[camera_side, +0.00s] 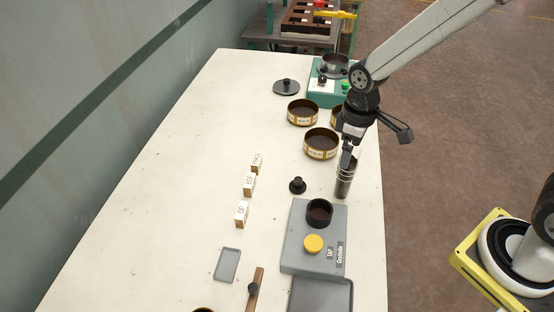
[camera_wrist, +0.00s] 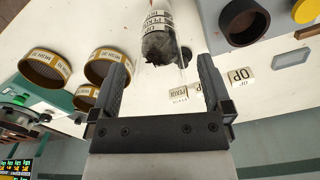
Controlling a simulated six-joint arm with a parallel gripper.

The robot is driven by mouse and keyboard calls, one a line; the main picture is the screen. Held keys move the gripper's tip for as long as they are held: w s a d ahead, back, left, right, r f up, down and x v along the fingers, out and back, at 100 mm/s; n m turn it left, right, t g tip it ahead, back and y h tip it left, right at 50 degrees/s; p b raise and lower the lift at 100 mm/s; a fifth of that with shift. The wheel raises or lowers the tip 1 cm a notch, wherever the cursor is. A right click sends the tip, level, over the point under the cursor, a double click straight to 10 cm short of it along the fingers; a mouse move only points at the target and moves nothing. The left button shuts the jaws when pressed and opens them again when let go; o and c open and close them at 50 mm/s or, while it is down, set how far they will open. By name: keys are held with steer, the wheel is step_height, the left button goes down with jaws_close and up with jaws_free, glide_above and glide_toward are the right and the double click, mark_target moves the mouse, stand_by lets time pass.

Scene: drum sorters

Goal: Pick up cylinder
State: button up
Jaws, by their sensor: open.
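The cylinder (camera_side: 345,182) stands upright near the right edge of the white table, behind the grey tapping unit. In the wrist view the cylinder (camera_wrist: 160,38) looks clear, with a printed label and dark grainy material at one end. My gripper (camera_side: 348,158) is right above or around the cylinder's top in the side view; the exact overlap is hard to tell. In the wrist view my gripper (camera_wrist: 162,62) has its two fingers spread apart, and the cylinder shows between and beyond their tips. I see no finger closed on it.
The grey unit (camera_side: 300,262) has a dark round cup (camera_side: 319,212) and a yellow button (camera_side: 313,243). Labelled sieves (camera_side: 321,143) and a green machine (camera_side: 326,97) stand behind. A black knob (camera_side: 297,185) and small label blocks (camera_side: 249,185) lie left. The table's left side is clear.

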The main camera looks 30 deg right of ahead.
mark_target(346, 173)
steer(key=shift+f, duration=1.55)
jaws_close()
